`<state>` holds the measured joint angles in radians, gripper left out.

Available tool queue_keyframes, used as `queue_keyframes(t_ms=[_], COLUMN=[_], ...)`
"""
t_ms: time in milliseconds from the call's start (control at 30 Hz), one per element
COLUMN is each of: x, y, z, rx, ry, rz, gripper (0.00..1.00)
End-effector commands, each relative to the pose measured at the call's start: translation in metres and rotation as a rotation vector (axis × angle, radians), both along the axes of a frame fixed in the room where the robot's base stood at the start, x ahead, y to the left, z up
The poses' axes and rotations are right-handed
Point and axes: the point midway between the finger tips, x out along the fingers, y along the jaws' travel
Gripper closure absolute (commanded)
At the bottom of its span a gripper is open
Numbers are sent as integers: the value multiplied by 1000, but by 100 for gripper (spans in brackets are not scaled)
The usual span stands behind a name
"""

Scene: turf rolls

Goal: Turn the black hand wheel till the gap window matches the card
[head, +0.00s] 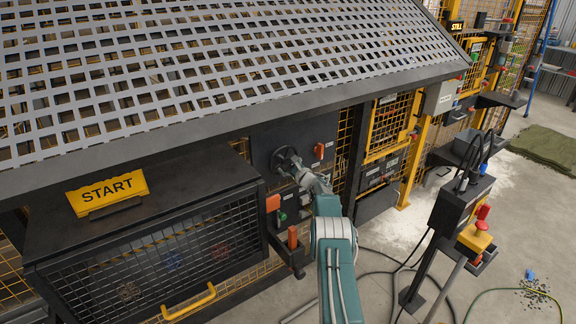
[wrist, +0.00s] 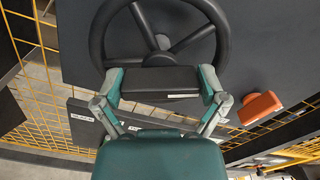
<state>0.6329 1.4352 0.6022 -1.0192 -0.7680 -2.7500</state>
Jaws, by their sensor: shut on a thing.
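The black hand wheel (head: 287,161) is mounted on a dark panel under the sloped mesh guard in the head view. In the wrist view the wheel (wrist: 157,10) fills the top, with its rim and spokes clear. My gripper (wrist: 160,82) is at the wheel's lower side, its two fingers on either side of a black block-like part there. It is shut on this part, which seems to belong to the wheel. In the head view my gripper (head: 301,176) reaches the wheel from the lower right and partly covers it. I cannot make out the gap window or the card.
An orange knob or handle (wrist: 260,107) sits right of the wheel. A dark mesh box with a yellow START sign (head: 107,191) stands at left. A post with a red button (head: 482,220) and floor cables are at right. Open floor lies beyond.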

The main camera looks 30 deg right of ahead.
Motion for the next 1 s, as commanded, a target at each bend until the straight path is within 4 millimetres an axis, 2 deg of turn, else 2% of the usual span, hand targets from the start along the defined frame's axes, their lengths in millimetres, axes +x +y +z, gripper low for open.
queue_keyframes(t_ms=[33, 133, 167, 600, 1000], x=[-1, -1, -1, -3, -37], y=[1, 1, 1, 1, -2], z=[-9, -9, -9, -3, -5], rx=[6, 6, 6, 3, 7], ry=[14, 15, 15, 6, 9], rz=[-1, -2, -1, 0, -2], gripper=[70, 70, 0, 0, 0])
